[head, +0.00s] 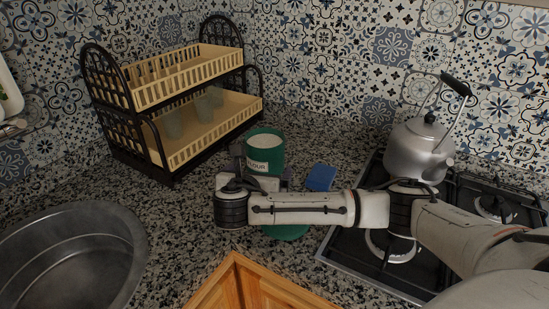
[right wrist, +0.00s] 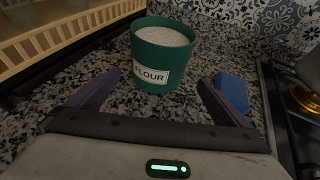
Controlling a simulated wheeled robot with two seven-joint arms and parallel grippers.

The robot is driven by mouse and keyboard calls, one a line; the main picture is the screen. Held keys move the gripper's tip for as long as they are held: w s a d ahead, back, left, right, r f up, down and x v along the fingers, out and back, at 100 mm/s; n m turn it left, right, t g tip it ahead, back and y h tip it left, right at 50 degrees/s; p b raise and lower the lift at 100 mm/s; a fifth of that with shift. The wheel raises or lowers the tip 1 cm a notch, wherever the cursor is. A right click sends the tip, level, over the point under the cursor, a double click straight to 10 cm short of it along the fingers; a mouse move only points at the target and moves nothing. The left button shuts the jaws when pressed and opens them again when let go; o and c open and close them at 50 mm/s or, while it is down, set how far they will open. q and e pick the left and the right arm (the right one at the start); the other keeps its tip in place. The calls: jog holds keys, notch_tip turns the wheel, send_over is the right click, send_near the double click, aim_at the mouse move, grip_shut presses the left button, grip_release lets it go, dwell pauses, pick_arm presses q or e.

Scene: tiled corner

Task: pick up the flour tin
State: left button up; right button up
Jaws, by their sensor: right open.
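The flour tin (head: 265,147) is a green, open-topped round tin full of white flour, with a white label. It stands upright on the speckled counter, and its lower part is hidden behind my right arm in the head view. In the right wrist view the tin (right wrist: 163,57) stands just beyond my right gripper (right wrist: 162,92), roughly centred between the two dark fingers. The fingers are spread open and hold nothing; I cannot tell if the tin's base reaches between their tips. In the head view my right wrist covers most of the gripper. My left gripper does not show.
A two-tier dish rack (head: 190,102) with glasses stands behind left. A blue item (head: 320,177) lies right of the tin. A stove (head: 470,196) with a kettle (head: 420,146) is at right, a sink (head: 75,257) at left. A green round thing (head: 287,233) shows below my arm.

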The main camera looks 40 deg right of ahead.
aim_at(262, 166)
jog(key=x, duration=0.3)
jog(key=shift+w+d, duration=0.2)
jog(key=shift+w, duration=0.1)
jog(key=shift+w+d+f, duration=0.15)
jog(key=shift+w+d, duration=0.25)
jog(key=shift+w, duration=0.05)
jog(key=x, duration=0.4)
jog(key=shift+w, duration=0.2)
jog(key=c, duration=1.1)
jog(key=shift+c, duration=1.4)
jog(key=shift+r, duration=0.25)
